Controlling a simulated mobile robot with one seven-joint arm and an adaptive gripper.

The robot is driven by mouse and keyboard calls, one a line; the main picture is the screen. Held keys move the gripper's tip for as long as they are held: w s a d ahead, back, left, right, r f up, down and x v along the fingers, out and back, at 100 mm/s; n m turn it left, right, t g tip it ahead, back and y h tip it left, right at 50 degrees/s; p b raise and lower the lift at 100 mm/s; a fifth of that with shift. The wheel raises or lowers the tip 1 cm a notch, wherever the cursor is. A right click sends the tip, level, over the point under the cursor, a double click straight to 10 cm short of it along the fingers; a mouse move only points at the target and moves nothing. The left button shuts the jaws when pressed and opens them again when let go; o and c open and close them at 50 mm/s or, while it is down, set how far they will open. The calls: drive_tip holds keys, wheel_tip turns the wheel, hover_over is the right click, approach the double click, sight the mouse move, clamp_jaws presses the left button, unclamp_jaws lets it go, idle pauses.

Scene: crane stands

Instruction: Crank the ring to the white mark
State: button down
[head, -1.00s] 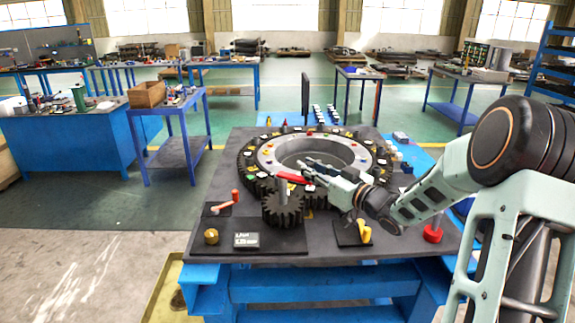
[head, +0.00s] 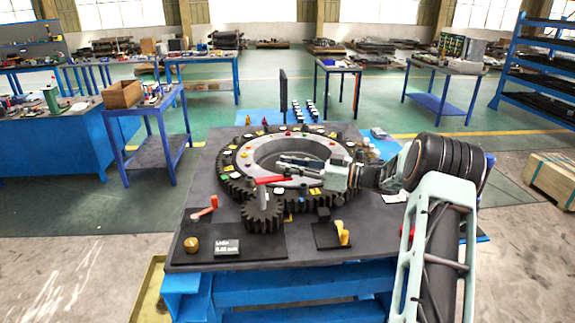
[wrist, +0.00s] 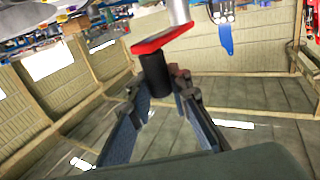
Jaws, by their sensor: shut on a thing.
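The big dark toothed ring (head: 232,186) lies flat on the bench, with coloured markers around its top. Several markers look pale or white; I cannot tell which one is the white mark. A small dark pinion gear (head: 262,214) meshes with its front edge and carries an upright grey post. A red crank arm (head: 272,180) sits on the post and points right. In the wrist view the red arm (wrist: 160,38) carries a black handle (wrist: 155,74). My gripper (head: 284,162) is shut on this handle, with a finger on each side in the wrist view (wrist: 157,92).
On the bench front are a small red-knobbed lever (head: 204,212), a brass knob (head: 192,245), a text panel (head: 227,247) and a yellow piece (head: 343,236). A blue side table (head: 150,152) stands at the left.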

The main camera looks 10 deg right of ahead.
drive_tip(key=shift+w+r, duration=0.2)
drive_tip(key=shift+w, duration=0.1)
drive_tip(key=c, duration=1.8)
unclamp_jaws()
drive_tip(key=shift+f, duration=0.1)
drive_tip(key=v, duration=1.2)
